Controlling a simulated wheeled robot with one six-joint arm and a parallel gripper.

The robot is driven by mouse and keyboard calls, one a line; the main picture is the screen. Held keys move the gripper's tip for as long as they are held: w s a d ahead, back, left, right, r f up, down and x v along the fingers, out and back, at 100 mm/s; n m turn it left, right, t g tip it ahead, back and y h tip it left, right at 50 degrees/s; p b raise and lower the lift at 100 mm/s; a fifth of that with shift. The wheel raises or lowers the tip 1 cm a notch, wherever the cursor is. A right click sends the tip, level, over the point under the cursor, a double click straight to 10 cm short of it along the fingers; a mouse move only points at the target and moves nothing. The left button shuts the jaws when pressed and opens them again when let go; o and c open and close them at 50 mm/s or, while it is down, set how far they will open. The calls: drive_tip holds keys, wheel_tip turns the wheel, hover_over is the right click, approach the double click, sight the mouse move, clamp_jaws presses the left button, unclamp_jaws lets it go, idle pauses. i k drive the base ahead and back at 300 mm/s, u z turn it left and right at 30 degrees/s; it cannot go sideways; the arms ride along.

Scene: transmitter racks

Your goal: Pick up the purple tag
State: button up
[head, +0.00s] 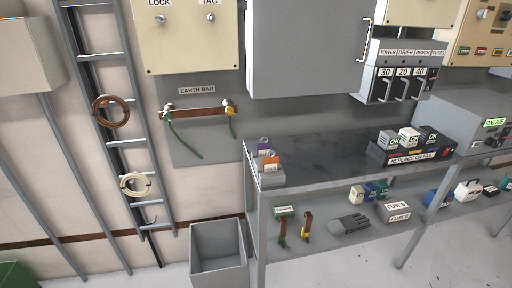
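A purple tag (264,150) stands at the left end of the grey bench top (330,150) in the head view. It is small, with a white label whose text is too small to read surely. An orange tag (271,162) stands just in front of it and overlaps its lower part. Both appear to be in or on a small grey holder (270,178) near the bench's left edge. My gripper is not in view.
Boxes marked OK (410,138) stand on a dark tray farther right on the bench. The lower shelf holds a grey glove (349,224) and a fuses box (398,211). A grey bin (218,253) stands left of the bench. The middle of the bench top is clear.

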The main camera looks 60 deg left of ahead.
sight(262, 148)
drive_tip(key=u, duration=0.75)
drive_tip(key=i, duration=0.9)
drive_tip(key=u, duration=1.05)
drive_tip(key=i, duration=0.65)
